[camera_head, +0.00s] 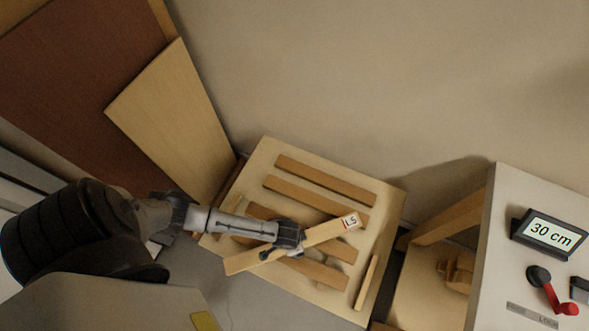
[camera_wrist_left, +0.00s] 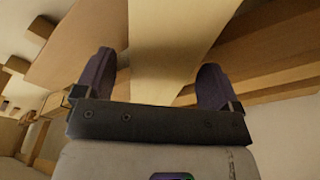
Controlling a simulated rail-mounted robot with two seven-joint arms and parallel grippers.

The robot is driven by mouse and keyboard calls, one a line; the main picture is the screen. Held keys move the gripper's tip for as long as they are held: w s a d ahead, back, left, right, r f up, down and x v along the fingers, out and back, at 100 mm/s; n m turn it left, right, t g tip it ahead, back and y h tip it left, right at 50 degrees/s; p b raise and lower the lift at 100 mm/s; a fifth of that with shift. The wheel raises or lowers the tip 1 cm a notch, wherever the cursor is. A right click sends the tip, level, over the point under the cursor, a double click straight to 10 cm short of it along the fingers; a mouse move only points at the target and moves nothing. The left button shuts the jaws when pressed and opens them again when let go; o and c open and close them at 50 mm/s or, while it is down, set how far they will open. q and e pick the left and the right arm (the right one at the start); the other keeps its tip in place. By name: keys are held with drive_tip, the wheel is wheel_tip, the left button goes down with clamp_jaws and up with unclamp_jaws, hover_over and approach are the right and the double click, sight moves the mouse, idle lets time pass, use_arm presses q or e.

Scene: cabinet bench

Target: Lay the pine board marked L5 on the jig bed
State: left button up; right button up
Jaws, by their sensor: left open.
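The pine board marked L5 (camera_head: 328,232) is a pale strip with its label near the right end. It lies diagonally above a pale panel with brown slats (camera_head: 268,150), which looks like the jig bed. I cannot tell whether the board touches the slats. My left gripper (camera_head: 288,240) is open at the middle of the board. In the left wrist view, the gripper's (camera_wrist_left: 156,78) dark fingers stand on either side of a pale strip (camera_wrist_left: 165,50), apparently the board. My right gripper is not in view.
A short brown strip (camera_head: 366,282) stands at the panel's right side. At right is a grey console (camera_head: 510,190) with a "30 cm" display (camera_head: 549,234) and a red lever (camera_head: 556,297). A pale wooden sheet (camera_head: 170,120) leans at the left. A wall is behind.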

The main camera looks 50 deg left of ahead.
use_arm(q)
drive_tip(key=shift+c, duration=0.4)
drive_tip(key=shift+r, duration=0.1)
drive_tip(key=c, duration=1.3)
